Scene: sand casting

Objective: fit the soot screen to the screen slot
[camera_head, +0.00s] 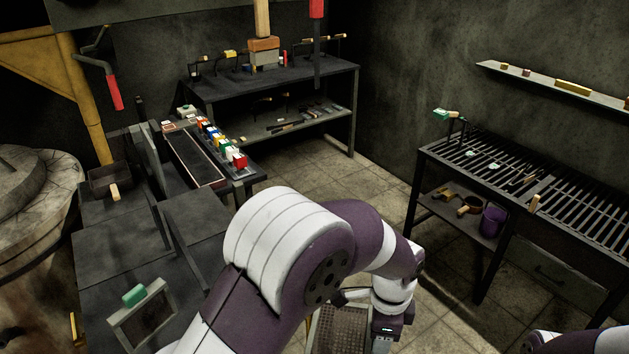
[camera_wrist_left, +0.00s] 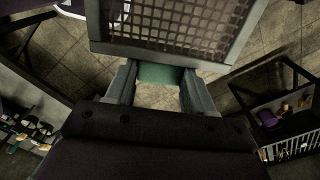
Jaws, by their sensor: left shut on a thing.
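The soot screen (camera_wrist_left: 180,25), a dark mesh in a grey metal frame, has a green grip (camera_wrist_left: 160,74). My left gripper (camera_wrist_left: 158,82) is shut on that grip, one finger on each side. In the head view the mesh (camera_head: 340,332) hangs over the floor, left of my left wrist; my arm hides part of it. A similar small framed screen with a green grip (camera_head: 134,295) stands tilted at the lower left. I cannot tell which opening is the screen slot. My right gripper is out of view; only part of that arm shows at the lower right.
A dark bench (camera_head: 95,254) stands at the left, with a long tray (camera_head: 191,172) and coloured blocks beyond it. A shelved table (camera_head: 333,72) is at the back. A slatted rack table (camera_head: 426,154) stands at the right. The tiled floor (camera_head: 330,173) between is clear.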

